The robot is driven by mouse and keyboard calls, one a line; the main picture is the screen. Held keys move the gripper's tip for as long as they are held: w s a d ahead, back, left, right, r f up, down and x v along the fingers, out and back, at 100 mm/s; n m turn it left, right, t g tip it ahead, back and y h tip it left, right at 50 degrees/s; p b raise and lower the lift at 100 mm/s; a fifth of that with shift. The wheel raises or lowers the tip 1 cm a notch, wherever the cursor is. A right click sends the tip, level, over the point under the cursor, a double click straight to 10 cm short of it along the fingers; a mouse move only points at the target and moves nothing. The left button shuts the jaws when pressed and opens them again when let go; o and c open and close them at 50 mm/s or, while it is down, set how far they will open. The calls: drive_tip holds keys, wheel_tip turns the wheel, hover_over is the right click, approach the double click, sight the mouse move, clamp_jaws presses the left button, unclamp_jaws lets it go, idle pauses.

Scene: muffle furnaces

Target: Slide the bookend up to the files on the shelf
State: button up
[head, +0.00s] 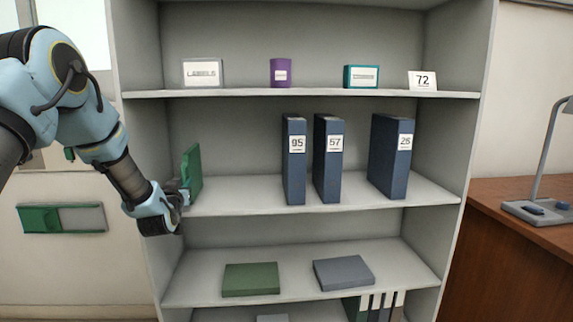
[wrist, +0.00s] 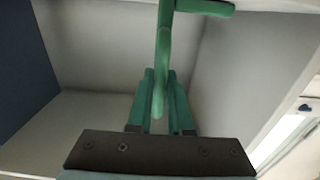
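The green bookend (head: 192,170) stands upright near the left end of the middle shelf (head: 240,198). The blue files, 95 (head: 294,165), 57 (head: 328,165) and 26 (head: 390,160), stand to its right, with a wide gap between the bookend and file 95. My gripper (head: 183,192) is at the bookend's near edge, low down. In the wrist view the bookend's upright plate (wrist: 163,60) runs between my two close-set fingers (wrist: 160,100), which appear to touch both its sides. The contact is partly hidden in the head view.
The left side wall of the shelf unit (head: 140,130) is close to my gripper. The shelf above (head: 300,93) holds small boxes and a card marked 72 (head: 422,81). The shelf below holds a green box (head: 250,280) and a grey box (head: 343,273). Shelf space before file 95 is clear.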

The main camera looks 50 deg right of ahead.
clamp_jaws()
drive_tip(key=shift+s, duration=0.1)
drive_tip(key=shift+s+d+b, duration=0.7)
drive_tip(key=shift+s+d, duration=1.35)
drive_tip(key=shift+d, duration=0.15)
drive_tip(key=shift+s+d+b, duration=0.7)
drive_tip(key=shift+s+d, duration=1.3)
drive_tip(key=shift+d, duration=0.2)
drive_tip(key=shift+s+d, duration=0.85)
drive_tip(key=shift+d, duration=0.1)
drive_tip(key=shift+s+d+b, duration=0.45)
drive_tip(key=shift+s+d, duration=2.75)
drive_tip(key=shift+d, duration=0.25)
drive_tip(key=shift+s, duration=0.1)
drive_tip(key=shift+s+d, duration=1.6)
drive_tip(key=shift+d, duration=0.2)
drive_tip(key=shift+s+d, duration=0.35)
